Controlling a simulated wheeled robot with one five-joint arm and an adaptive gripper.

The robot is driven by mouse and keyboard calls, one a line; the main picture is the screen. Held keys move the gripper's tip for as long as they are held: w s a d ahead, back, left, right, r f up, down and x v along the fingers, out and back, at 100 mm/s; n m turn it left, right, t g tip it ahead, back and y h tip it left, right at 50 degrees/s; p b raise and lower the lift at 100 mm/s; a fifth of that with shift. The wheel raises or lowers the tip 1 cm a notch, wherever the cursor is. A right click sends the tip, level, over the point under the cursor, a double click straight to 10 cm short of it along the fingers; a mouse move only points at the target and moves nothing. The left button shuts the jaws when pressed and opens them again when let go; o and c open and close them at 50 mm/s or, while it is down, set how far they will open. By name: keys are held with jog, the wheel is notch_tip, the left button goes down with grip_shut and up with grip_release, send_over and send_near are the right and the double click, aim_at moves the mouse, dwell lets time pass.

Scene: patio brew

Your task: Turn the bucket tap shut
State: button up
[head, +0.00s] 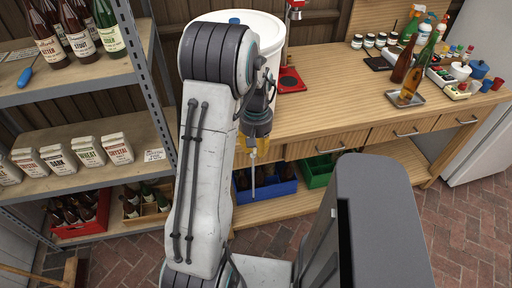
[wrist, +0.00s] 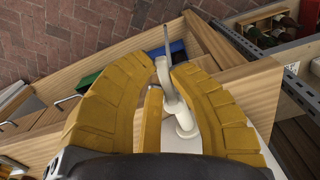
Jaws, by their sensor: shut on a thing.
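The white bucket (head: 262,22) stands on the wooden bench, partly hidden behind my arm. Its white tap (wrist: 183,118) shows between my yellow fingers in the wrist view. A thin pale tube (head: 252,178) hangs down below the tap, in front of the bench. My gripper (head: 257,140) is at the bucket's front, below the bench top's edge. In the wrist view my gripper (wrist: 166,70) is shut on the tap, with a finger on either side of it. In the head view the tap is hidden by my gripper, and the handle's exact angle is hard to tell.
A blue crate (head: 270,187) and a green crate (head: 318,170) stand on the bench's lower shelf. A shelf rack (head: 160,95) with bottles and bags is on the left. Bottles stand on a tray (head: 405,99) on the bench at right. The brick floor at right is clear.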

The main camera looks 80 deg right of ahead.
grip_shut()
jog(key=shift+w+d+m+b, duration=0.4)
jog(key=shift+w+m, duration=0.5)
jog(key=shift+m, duration=1.9)
jog(key=shift+w+d+m+b, duration=0.25)
jog(key=shift+w+m+b, duration=0.5)
jog(key=shift+m, duration=2.05)
jog(key=shift+w+d+m+b, duration=0.25)
jog(key=shift+w+m, duration=0.85)
jog(key=shift+m, duration=1.7)
jog(key=shift+d, duration=0.1)
jog(key=o, duration=0.9)
grip_release()
